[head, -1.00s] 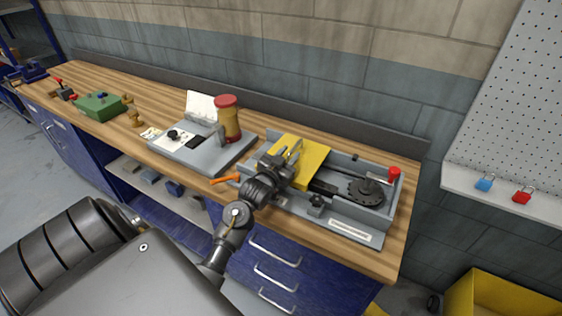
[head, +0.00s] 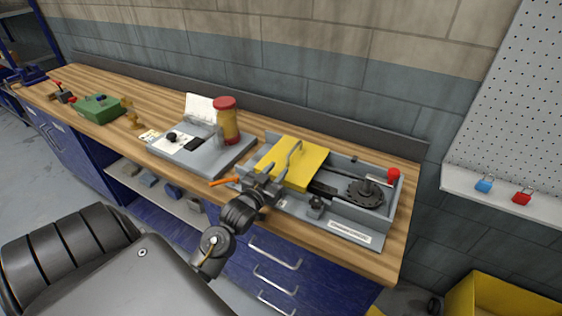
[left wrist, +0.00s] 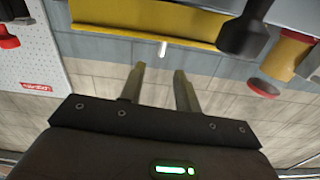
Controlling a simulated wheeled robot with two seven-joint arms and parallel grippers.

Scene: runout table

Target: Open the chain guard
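The guard also shows in the left wrist view (left wrist: 150,24) as a yellow band at the top. My left gripper (head: 274,180) is at the guard's front left edge, below the handle. In the left wrist view its two fingers (left wrist: 159,80) are apart with nothing between them. My right gripper is out of view.
A red-knobbed crank (head: 393,174) stands at the unit's right. An orange lever (head: 224,181) sticks out at its left. A grey panel with a red-topped beacon (head: 227,121) stands farther left. Blue and red padlocks (head: 522,195) sit on the right shelf.

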